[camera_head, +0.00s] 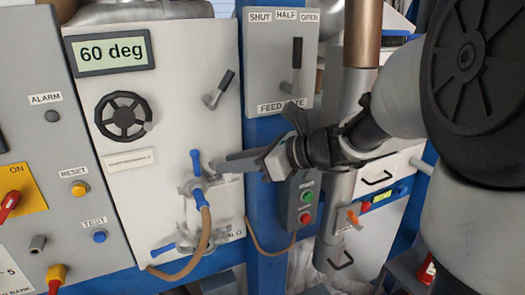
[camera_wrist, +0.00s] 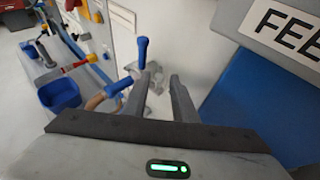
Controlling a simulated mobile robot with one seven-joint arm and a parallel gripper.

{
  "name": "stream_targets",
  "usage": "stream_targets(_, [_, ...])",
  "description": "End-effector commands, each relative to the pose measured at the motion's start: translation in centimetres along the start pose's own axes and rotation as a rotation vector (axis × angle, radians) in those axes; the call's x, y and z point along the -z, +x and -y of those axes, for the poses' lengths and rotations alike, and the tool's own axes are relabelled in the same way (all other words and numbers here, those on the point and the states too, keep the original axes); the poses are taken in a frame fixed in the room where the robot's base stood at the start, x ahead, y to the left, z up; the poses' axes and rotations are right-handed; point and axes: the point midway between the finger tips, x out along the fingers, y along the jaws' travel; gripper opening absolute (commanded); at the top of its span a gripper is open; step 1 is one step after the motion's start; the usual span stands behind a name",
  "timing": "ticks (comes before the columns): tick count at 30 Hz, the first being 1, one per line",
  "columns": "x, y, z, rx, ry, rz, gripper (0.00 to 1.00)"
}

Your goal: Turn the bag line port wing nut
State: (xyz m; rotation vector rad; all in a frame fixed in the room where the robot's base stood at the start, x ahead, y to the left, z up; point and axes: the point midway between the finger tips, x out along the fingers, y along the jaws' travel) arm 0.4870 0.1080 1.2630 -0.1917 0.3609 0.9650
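Two pale metal ports with blue handles sit on the white panel, and I cannot read which one is the bag line port. The upper port (camera_head: 196,186) has an upright blue lever and a brown hose (camera_head: 207,222). The lower port (camera_head: 190,240) has blue handles and a partly hidden label. My gripper (camera_head: 222,165) points left at the upper port, just to its right. In the wrist view my gripper (camera_wrist: 160,88) has its fingers apart, with nothing clearly between them. A blue lever (camera_wrist: 141,50) and pale fitting lie just beyond the left fingertip. No wing nut is clearly distinguishable; contact is unclear.
A blue post (camera_head: 262,210) with a green and red button box (camera_head: 299,205) stands under my wrist. The feed gate lever (camera_head: 296,62) is above. A black handwheel (camera_head: 123,116) and small crank (camera_head: 219,90) project from the panel. An orange handle (camera_head: 352,217) is on the pipe.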

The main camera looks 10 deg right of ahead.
Motion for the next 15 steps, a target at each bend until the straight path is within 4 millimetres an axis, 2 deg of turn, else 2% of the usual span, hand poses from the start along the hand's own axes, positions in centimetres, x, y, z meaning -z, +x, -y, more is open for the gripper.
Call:
stream_targets(9, [-0.1,-8.0,0.1,0.006,-0.002,0.002,0.25])
stream_targets(15, [-0.1,-12.1,0.0,0.003,-0.001,0.001,0.25])
